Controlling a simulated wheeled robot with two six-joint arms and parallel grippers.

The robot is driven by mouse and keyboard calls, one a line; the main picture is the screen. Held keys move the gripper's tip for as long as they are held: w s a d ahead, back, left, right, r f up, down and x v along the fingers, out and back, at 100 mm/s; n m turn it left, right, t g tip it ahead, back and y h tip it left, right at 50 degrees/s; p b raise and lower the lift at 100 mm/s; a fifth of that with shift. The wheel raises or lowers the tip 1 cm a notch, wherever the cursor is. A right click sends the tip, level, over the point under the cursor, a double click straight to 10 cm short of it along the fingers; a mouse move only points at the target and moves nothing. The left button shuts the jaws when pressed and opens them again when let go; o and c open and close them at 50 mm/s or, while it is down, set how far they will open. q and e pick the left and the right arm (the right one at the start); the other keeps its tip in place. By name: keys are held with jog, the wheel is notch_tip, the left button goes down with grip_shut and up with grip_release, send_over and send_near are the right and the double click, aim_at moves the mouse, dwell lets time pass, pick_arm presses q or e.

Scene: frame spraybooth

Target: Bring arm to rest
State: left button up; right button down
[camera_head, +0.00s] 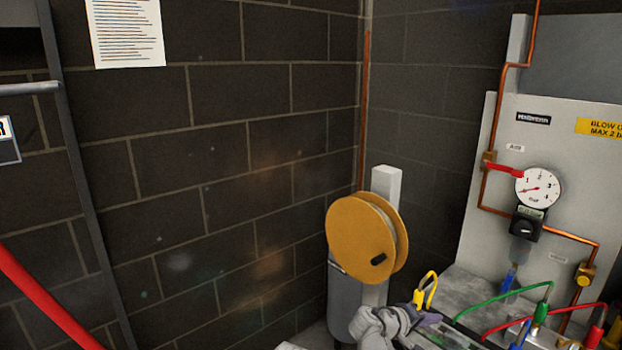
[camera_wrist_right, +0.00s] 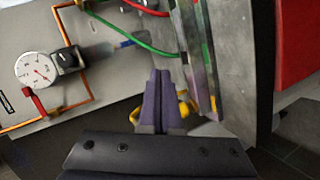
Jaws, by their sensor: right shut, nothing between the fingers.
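My right gripper (camera_head: 430,319) shows at the bottom of the head view, with a pale grey wrist and dark purplish fingers. In the right wrist view its two fingers (camera_wrist_right: 161,85) lie together, shut and empty. A yellow plug with a yellow lead (camera_head: 420,296) stands just behind the gripper in the head view. Yellow parts (camera_wrist_right: 184,108) also show beside and partly behind the fingers in the wrist view; whether they touch cannot be told. My left gripper is not in view.
A grey panel with a pressure gauge (camera_head: 538,188) and copper pipes stands at the right. Green (camera_head: 500,300) and red (camera_head: 545,322) leads arch over the bench. An orange reel (camera_head: 360,240) hangs by the corner.

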jog(key=s+a+f+n+g+y, duration=0.1)
jog(key=s+a+f+g+y, duration=0.1)
jog(key=s+a+f+y, duration=0.45)
jog(key=s+a+f+g+y, duration=0.1)
jog(key=s+a+f+g, duration=0.15)
jog(key=s+a, duration=0.55)
jog(key=s+a+f+n+g+y, duration=0.15)
jog(key=s+a+f+y, duration=0.3)
jog(key=a, duration=0.55)
notch_tip(320, 180, down, 11)
jog(key=b, duration=1.1)
notch_tip(320, 180, up, 15)
jog(key=p, duration=1.5)
jog(key=shift+w+d+f+m+h, duration=0.15)
jog(key=shift+w+d+m+h, duration=0.05)
jog(key=shift+w+m+h, duration=0.2)
